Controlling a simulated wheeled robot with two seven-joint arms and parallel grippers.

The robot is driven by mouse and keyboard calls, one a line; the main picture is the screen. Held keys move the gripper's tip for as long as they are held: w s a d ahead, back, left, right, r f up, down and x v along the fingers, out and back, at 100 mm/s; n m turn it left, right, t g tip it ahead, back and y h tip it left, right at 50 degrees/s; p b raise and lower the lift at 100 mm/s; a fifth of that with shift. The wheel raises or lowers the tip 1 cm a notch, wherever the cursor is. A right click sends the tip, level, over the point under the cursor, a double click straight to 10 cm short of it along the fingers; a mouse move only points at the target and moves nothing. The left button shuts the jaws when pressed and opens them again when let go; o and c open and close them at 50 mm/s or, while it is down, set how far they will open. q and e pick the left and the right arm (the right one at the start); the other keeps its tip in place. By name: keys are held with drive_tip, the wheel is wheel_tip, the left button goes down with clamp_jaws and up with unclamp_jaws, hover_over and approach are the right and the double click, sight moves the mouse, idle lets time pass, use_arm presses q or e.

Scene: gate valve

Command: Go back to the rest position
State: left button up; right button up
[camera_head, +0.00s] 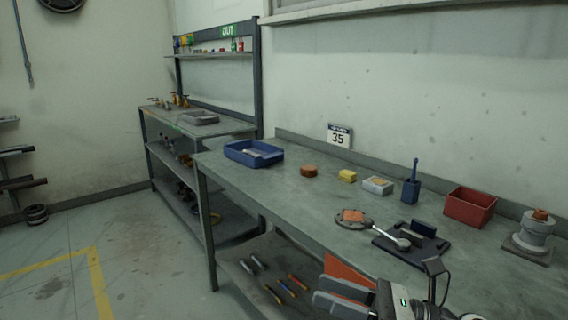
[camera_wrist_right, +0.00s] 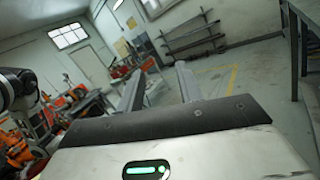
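My right gripper (camera_head: 335,285) is low in the head view, in front of the workbench (camera_head: 290,190) and near its front edge. An orange surface shows at its fingers; I cannot tell what it belongs to. In the right wrist view the two grey fingers of the right gripper (camera_wrist_right: 160,85) stand apart with nothing between them, pointing over open floor. My left gripper is in neither view. On the bench, a grey valve-like part (camera_head: 533,240) stands at the right. A round part with an orange centre (camera_head: 354,217) lies near the front edge.
A black stand (camera_head: 412,250) holds a silver-ended tool. Behind are a red bin (camera_head: 470,205), a blue holder (camera_head: 411,190), a small white box (camera_head: 378,185), a yellow block (camera_head: 347,176), a brown round piece (camera_head: 308,171) and a blue tray (camera_head: 253,153). Floor at left is clear.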

drive_tip(key=s+d+f+m+t+h, duration=0.1)
drive_tip(key=d+f+m+t+h, duration=0.35)
drive_tip(key=m, duration=1.05)
drive_tip(key=d+f+m+t+h, duration=0.1)
drive_tip(key=f+m+t+h, duration=0.65)
drive_tip(key=m, duration=0.85)
drive_tip(key=s+d+f+m+g+h, duration=0.1)
drive_tip(key=s+f+m+g+h, duration=0.2)
drive_tip(key=s+f+m+g, duration=0.5)
drive_tip(key=s+f+m, duration=0.3)
drive_tip(key=f+m, duration=0.2)
drive_tip(key=f, duration=0.2)
drive_tip(key=shift+s+d+f+h, duration=0.25)
drive_tip(key=shift+s+f+h, duration=0.05)
drive_tip(key=shift+s+h, duration=0.1)
